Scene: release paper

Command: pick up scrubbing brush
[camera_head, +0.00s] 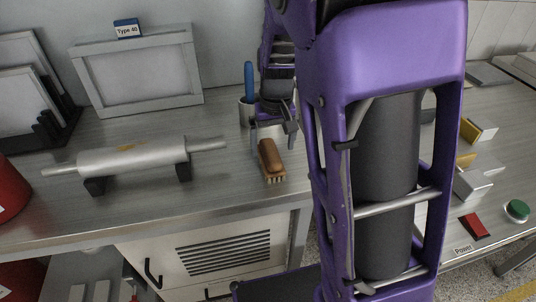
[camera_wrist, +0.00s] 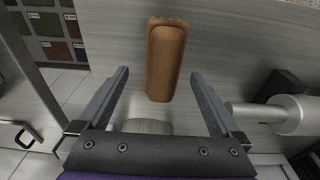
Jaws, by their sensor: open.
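The scrubbing brush (camera_head: 271,161) has a brown wooden back and pale bristles, and it lies on the metal bench just left of my arm in the head view. In the wrist view the brush (camera_wrist: 166,60) is at the upper middle, with its long side pointing away from me. My gripper (camera_wrist: 158,72) is open, with one finger on each side of the brush's near end and a clear gap on both sides. The fingers do not touch it. In the head view my gripper (camera_head: 272,130) is partly hidden and sits just behind and above the brush.
A metal roller (camera_head: 133,155) on dark stands lies to the left. A cup (camera_head: 246,112) with a blue-handled tool stands behind the brush. A framed screen (camera_head: 138,72) leans at the back. The bench's front edge (camera_head: 200,234) is close to the brush.

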